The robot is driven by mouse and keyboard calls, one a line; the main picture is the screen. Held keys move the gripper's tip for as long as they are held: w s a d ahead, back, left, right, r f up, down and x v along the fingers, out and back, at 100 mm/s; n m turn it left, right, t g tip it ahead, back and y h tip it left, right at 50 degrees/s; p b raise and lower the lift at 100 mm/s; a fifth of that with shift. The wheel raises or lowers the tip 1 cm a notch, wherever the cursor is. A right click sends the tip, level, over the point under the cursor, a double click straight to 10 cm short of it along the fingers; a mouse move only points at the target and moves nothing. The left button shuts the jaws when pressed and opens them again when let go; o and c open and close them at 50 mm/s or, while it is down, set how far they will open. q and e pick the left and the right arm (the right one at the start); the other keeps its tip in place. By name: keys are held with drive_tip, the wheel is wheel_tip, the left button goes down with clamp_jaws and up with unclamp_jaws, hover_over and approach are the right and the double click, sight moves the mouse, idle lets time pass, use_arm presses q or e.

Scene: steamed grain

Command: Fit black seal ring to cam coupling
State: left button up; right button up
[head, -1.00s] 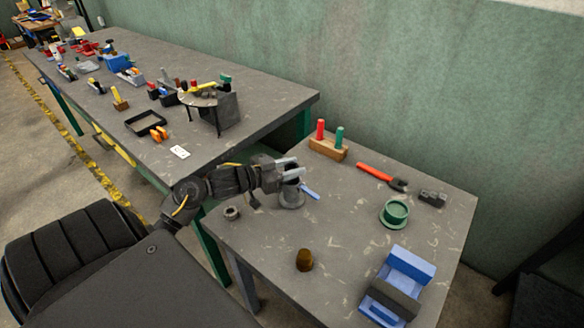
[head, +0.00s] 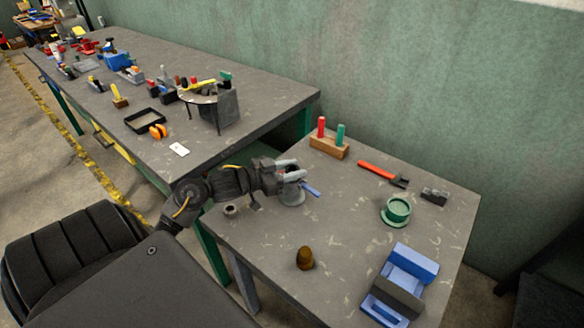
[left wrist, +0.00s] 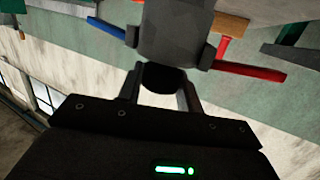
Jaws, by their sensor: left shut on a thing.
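My left gripper (head: 288,171) is over the left back part of the near table. In the left wrist view its fingers (left wrist: 160,88) flank a grey round body, which I take to be the cam coupling (left wrist: 175,38). A blue lever (left wrist: 105,28) shows beside it. A dark round opening or disc faces the camera between the fingers; I cannot tell which. In the head view the coupling's grey lower part (head: 291,197) and blue lever (head: 311,189) show below the gripper. I cannot pick out the black seal ring for certain; a small dark grey ring-shaped piece (head: 230,210) lies left of the gripper.
On the near table are a wooden block (head: 328,147) with red and green pegs, a red-handled tool (head: 376,170), a green cup-like part (head: 397,209), a blue holder (head: 400,285) and a brown cone (head: 305,258). The table's middle is clear. A cluttered long bench (head: 240,105) stands behind.

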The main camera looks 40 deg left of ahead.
drive_tip(key=shift+a, duration=0.1)
use_arm(q)
drive_tip(key=shift+f, duration=0.15)
use_arm(e)
drive_tip(key=shift+a, duration=0.65)
use_arm(q)
drive_tip(key=shift+f, duration=0.2)
use_arm(e)
drive_tip(key=shift+d, duration=0.15)
use_arm(q)
drive_tip(key=shift+f, duration=0.1)
use_arm(e)
drive_tip(key=shift+d, duration=0.7)
use_arm(q)
drive_tip(key=shift+f, duration=0.1)
use_arm(e)
drive_tip(key=shift+a, duration=0.1)
use_arm(q)
drive_tip(key=shift+f, duration=0.35)
use_arm(e)
drive_tip(key=shift+a, duration=0.75)
